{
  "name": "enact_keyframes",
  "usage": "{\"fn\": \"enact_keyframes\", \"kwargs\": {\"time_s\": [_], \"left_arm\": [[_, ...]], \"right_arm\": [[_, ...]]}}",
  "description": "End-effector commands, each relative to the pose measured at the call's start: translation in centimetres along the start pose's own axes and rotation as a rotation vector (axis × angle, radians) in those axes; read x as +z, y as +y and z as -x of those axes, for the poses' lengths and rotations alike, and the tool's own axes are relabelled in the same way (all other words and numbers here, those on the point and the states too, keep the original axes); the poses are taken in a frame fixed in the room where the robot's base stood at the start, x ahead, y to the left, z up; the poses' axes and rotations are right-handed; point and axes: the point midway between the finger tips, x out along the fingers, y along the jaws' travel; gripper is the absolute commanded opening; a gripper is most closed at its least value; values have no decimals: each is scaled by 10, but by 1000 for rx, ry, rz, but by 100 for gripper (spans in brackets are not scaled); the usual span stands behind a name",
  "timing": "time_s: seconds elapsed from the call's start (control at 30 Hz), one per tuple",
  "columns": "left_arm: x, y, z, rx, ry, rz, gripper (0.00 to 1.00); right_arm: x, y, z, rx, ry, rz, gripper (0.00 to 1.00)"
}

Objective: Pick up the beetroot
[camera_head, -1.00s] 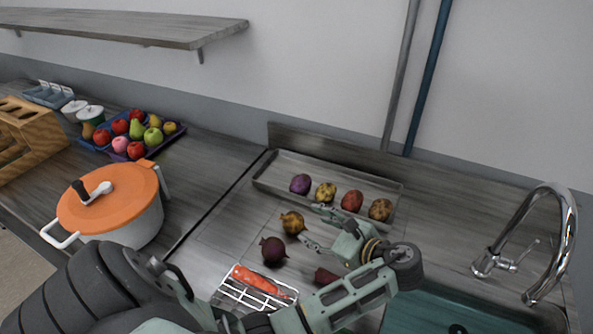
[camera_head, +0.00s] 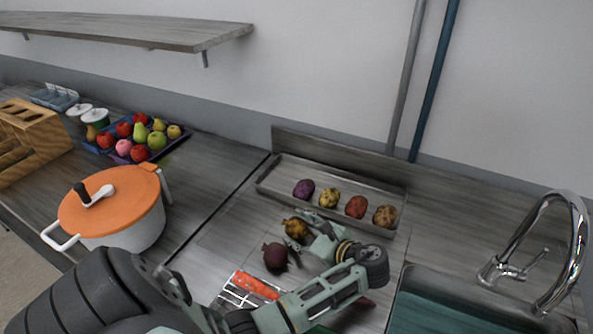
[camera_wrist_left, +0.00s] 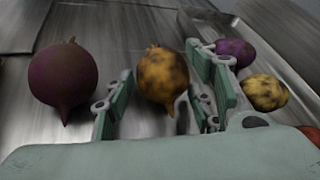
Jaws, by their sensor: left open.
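The beetroot (camera_head: 275,256) is a dark purple round root lying on the grey worktop, just left of my left gripper. It also shows at the left of the left wrist view (camera_wrist_left: 62,78), outside the fingers. My left gripper (camera_head: 302,238) is open. In the left wrist view a mottled yellow-brown root (camera_wrist_left: 162,74) shows between its two fingers; in the head view this root (camera_head: 296,228) lies behind the beetroot. I cannot tell whether a finger touches either root. My right gripper is not in view.
A metal tray (camera_head: 262,187) behind holds a purple root (camera_head: 304,189) and several others. A wire rack with an orange-red item (camera_head: 256,285) lies in front. An orange-lidded pot (camera_head: 130,215) stands left; a sink (camera_head: 440,309) and tap (camera_head: 575,240) are right.

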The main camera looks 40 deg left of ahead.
Motion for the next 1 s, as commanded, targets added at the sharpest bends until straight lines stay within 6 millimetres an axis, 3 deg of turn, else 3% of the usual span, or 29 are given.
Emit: {"fn": "enact_keyframes", "kwargs": {"time_s": [0.2, 0.6, 1.0], "left_arm": [[0, 0, 0, 0, 0, 0, 49], [0, 0, 0, 1, 1, 0, 14], [7, -4, 3, -1, 0, 3, 14]], "right_arm": [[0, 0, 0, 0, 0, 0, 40], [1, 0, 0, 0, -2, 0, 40], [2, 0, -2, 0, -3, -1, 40]]}}
